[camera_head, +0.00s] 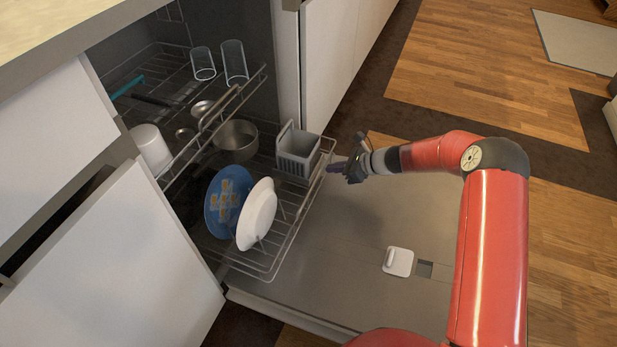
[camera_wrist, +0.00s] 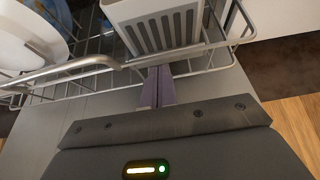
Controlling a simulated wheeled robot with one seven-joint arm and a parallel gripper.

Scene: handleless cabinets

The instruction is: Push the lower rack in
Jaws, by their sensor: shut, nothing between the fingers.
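The lower rack (camera_head: 287,243) is a wire rack pulled part way out over the open dishwasher door (camera_head: 345,240). It holds a blue plate (camera_head: 222,207), a white plate (camera_head: 257,214), a metal pot (camera_head: 237,138) and a grey cutlery basket (camera_head: 298,153). My gripper (camera_head: 338,167) is shut and empty at the rack's front rail, near the basket. In the wrist view, its purple fingertips (camera_wrist: 158,84) reach the front rail (camera_wrist: 190,53) just below the basket (camera_wrist: 163,22). I cannot tell whether they touch it.
A white cabinet front (camera_head: 125,265) stands at the left. The wooden floor (camera_head: 480,75) at the right is clear.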

